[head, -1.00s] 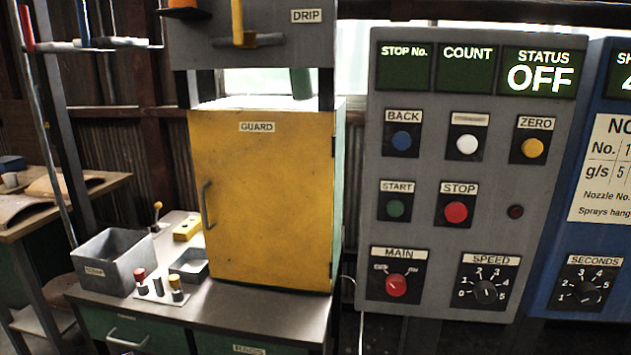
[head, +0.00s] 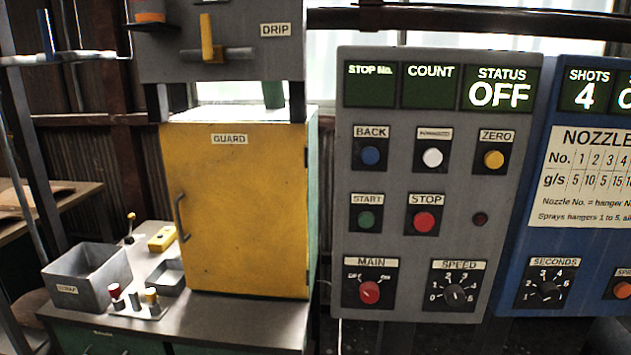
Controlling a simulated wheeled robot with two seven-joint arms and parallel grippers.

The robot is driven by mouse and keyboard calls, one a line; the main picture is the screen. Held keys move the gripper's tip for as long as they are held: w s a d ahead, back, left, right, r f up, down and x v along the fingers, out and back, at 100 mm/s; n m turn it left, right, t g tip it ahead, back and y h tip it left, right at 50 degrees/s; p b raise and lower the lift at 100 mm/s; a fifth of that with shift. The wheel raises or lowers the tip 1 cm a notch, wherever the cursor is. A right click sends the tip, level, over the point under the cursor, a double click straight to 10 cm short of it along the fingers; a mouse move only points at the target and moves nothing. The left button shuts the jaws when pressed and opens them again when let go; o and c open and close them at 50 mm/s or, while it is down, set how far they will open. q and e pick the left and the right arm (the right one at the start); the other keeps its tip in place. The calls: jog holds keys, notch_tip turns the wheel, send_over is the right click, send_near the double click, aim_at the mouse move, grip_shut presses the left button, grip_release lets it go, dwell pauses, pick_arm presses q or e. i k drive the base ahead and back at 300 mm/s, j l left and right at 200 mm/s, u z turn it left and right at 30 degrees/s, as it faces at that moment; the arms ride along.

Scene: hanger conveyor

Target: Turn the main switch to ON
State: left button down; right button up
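The main switch (head: 369,292) is a red rotary knob on a black plate under the MAIN label, at the lower left of the grey control panel (head: 390,225). Its pointer tilts to the upper left, toward the OFF mark. The status display (head: 498,94) at the panel's top right reads OFF. Neither of my grippers is in view, and nothing touches the switch.
The speed dial (head: 456,294) sits right of the switch. A blue panel (head: 524,225) with a seconds dial (head: 547,291) adjoins on the right. A yellow guard door (head: 245,215) stands left, above a bench with a grey bin (head: 88,278). The space before the panel looks clear.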

aim_at(369, 290)
jog(key=k+j, duration=0.15)
jog(key=j, duration=0.15)
jog(key=k+j+u, duration=0.15)
jog(key=j, duration=0.15)
jog(key=k+j, duration=0.15)
jog(key=j, duration=0.15)
jog(key=k+j+u, duration=0.1)
jog(key=j, duration=0.2)
jog(key=k, duration=0.05)
